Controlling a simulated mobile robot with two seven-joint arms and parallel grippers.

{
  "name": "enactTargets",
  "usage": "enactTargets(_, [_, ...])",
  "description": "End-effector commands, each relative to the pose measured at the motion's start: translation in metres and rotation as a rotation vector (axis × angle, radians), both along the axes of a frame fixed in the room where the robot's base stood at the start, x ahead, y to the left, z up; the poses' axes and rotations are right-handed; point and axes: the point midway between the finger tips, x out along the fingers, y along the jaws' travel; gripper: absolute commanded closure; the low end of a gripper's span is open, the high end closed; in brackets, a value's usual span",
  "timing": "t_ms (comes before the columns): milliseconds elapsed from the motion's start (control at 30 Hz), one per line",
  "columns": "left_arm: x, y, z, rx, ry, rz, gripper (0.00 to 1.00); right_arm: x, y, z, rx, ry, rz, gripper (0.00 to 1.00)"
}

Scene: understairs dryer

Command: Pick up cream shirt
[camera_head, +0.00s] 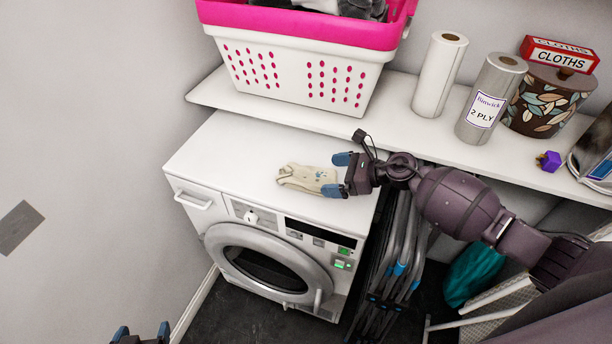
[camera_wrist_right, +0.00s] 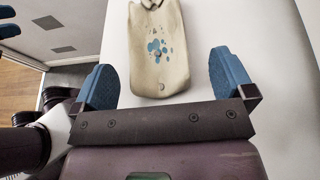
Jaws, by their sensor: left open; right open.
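The cream shirt (camera_head: 306,178) lies folded on the white top of the dryer (camera_head: 240,155). It has blue spots and also shows in the right wrist view (camera_wrist_right: 157,50), just ahead of the gripper and partly between the fingertips' lines. My right gripper (camera_head: 339,174) is open at the shirt's right end, with its blue fingertips spread; in the right wrist view (camera_wrist_right: 162,80) nothing is clamped between them. I cannot tell whether a finger touches the cloth. My left gripper (camera_head: 142,334) is open at the bottom edge of the head view, far from the shirt.
A shelf (camera_head: 398,105) runs behind and above the dryer. It holds a pink and white basket (camera_head: 300,60), paper rolls (camera_head: 487,95), a patterned pot (camera_head: 545,103) and a red cloths box (camera_head: 558,54). Folded chairs or frames (camera_head: 400,250) stand right of the dryer. The dryer top around the shirt is clear.

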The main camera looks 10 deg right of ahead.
Motion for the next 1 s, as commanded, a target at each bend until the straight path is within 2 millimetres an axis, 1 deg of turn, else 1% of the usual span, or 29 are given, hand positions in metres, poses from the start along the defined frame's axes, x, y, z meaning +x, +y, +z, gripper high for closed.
enactTargets(33, [0.000, 0.000, 0.002, 0.000, -0.001, 0.000, 0.23, 0.002, 0.007, -0.003, 0.002, 0.000, 0.001, 0.00])
enactTargets(100, [0.000, 0.000, 0.004, 0.000, -0.002, 0.000, 0.23, 0.004, 0.014, -0.009, 0.002, 0.001, 0.001, 0.00])
enactTargets(267, [0.000, 0.000, 0.004, 0.000, -0.002, 0.000, 0.23, 0.012, 0.027, -0.016, 0.001, 0.000, 0.001, 0.00])
enactTargets(567, [0.002, 0.000, 0.005, 0.001, -0.004, -0.001, 0.23, 0.014, 0.030, -0.018, 0.000, 0.000, 0.000, 0.00])
enactTargets(667, [0.002, 0.000, 0.005, 0.001, -0.005, -0.002, 0.23, 0.014, 0.030, -0.018, 0.000, 0.000, 0.000, 0.14])
enactTargets(900, [0.004, 0.000, 0.006, 0.002, -0.008, -0.003, 0.23, 0.014, 0.030, -0.018, 0.000, 0.000, 0.000, 0.50])
enactTargets(1000, [0.004, 0.000, 0.006, 0.002, -0.008, -0.003, 0.23, 0.014, 0.030, -0.017, 0.001, -0.001, 0.000, 0.50])
